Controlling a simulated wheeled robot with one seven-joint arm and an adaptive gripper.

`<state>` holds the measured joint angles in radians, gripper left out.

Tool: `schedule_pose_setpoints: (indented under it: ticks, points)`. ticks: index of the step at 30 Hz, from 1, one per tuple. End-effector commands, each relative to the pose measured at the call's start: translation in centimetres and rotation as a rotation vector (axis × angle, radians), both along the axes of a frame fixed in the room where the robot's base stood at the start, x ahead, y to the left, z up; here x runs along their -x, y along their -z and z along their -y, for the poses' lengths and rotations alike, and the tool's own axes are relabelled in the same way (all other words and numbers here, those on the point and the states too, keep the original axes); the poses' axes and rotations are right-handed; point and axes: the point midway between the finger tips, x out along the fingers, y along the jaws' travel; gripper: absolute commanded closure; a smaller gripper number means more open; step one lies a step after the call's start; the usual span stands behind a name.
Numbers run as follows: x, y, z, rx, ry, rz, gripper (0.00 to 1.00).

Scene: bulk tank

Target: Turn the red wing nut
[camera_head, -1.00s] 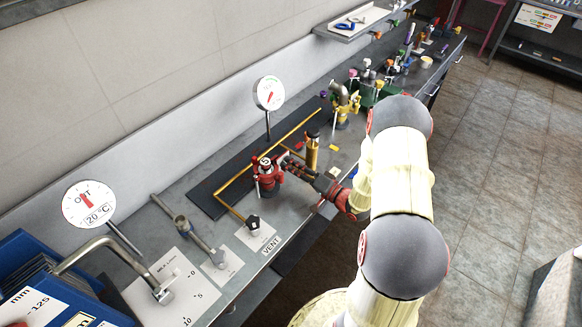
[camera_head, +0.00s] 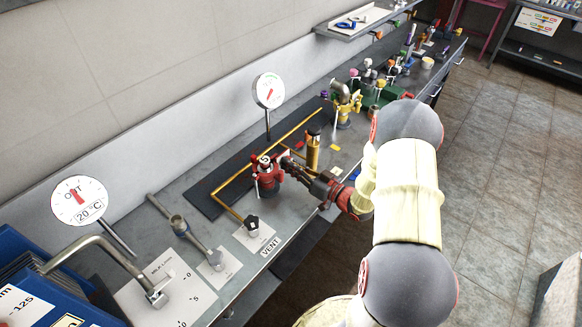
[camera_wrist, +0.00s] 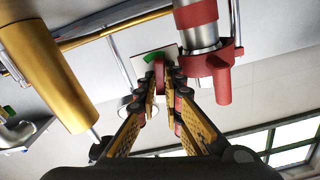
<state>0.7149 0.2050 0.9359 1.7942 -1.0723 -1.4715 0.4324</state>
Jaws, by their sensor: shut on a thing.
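The red fitting (camera_head: 267,173) stands upright on the bench in the head view, with a red and white top. My gripper (camera_head: 289,166) reaches it from the right, close to its upper part. In the wrist view, my gripper's fingertips (camera_wrist: 161,84) close on both sides of a small red piece, the red wing nut (camera_wrist: 159,72). The red and silver body of the fitting (camera_wrist: 203,38) is just right of the fingers. The wing nut is partly hidden by the fingertips, and in the head view I cannot make it out.
A brass cylinder (camera_head: 313,150) stands close behind my gripper; it also shows at the left in the wrist view (camera_wrist: 45,70). A yellow pipe (camera_head: 285,145) runs along a dark strip. A dial gauge (camera_head: 269,91) rises behind. The VENT knob (camera_head: 252,222) stands nearer.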

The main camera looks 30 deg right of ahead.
Motion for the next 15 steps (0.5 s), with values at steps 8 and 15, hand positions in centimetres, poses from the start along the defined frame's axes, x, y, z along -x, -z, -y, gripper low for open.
schedule_pose_setpoints:
  ticks: [8,15]
  points:
    - [0.10,0.36,-0.10,0.084,0.000,0.025,1.00]
    - [0.10,0.31,-0.10,0.105,0.000,0.033,1.00]
